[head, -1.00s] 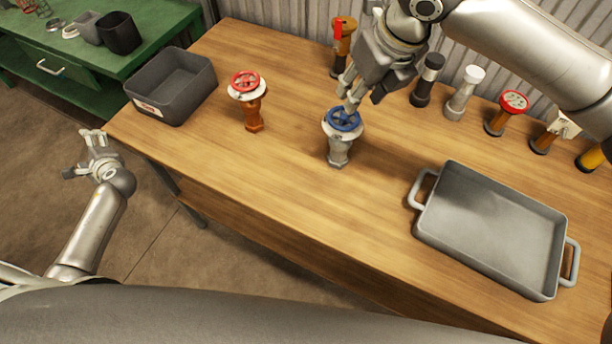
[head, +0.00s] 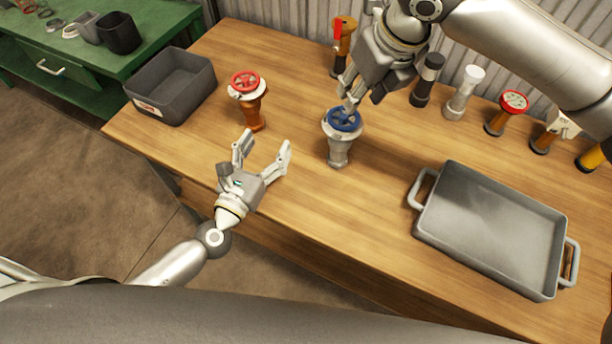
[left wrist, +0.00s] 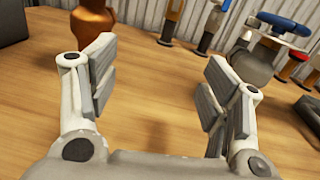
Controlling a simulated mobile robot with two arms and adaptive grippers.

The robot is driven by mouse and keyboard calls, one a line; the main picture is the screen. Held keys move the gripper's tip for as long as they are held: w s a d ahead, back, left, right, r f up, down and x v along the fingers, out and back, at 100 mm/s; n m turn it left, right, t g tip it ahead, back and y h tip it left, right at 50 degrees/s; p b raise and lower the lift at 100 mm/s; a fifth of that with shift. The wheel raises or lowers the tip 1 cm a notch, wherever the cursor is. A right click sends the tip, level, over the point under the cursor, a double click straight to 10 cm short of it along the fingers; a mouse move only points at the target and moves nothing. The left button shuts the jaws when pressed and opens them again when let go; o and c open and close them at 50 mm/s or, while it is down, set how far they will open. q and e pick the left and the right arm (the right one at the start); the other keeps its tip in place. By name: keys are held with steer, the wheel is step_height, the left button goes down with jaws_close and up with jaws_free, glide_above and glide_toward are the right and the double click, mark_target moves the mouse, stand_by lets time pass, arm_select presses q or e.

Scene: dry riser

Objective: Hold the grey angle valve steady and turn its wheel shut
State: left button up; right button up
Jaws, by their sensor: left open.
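The grey angle valve (head: 338,152) stands upright on the wooden bench, with a blue wheel (head: 343,119) on top. In the left wrist view the valve (left wrist: 254,66) and its blue wheel (left wrist: 284,23) are at the upper right. My left gripper (head: 264,148) is open and empty over the bench's front part, left of the valve and apart from it. Its spread fingers (left wrist: 160,75) fill the left wrist view. My right gripper (head: 350,98) points down at the blue wheel, its fingertips at or just above the rim. I cannot tell whether they touch it.
An orange valve with a red wheel (head: 246,82) stands just beyond my left gripper. A dark bin (head: 172,88) is at the left, a grey tray (head: 425,222) at the right. Several fittings, including a red-topped one (head: 512,101), line the back. Bench between valve and tray is clear.

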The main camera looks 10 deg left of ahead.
mark_target(333, 149)
arm_select(q)
steer(key=s+d+m+h, duration=0.1)
steer(key=s+d, duration=0.1)
steer(key=d, duration=0.1)
steer(key=s+d+m+g+h, duration=0.1)
steer(key=d+h, duration=0.1)
steer(key=d, duration=0.1)
steer(key=s+d+m+g+h, duration=0.1)
steer(key=s+d, duration=0.1)
steer(key=d, duration=0.2)
steer(key=shift+s+f+m, duration=0.2)
steer(key=shift+s+m, duration=0.1)
steer(key=shift+s, duration=0.05)
steer(key=shift+x, duration=5.35)
steer(key=shift+d, duration=0.1)
steer(key=shift+s, duration=0.1)
steer(key=c, duration=1.5)
steer(key=shift+c, duration=0.2)
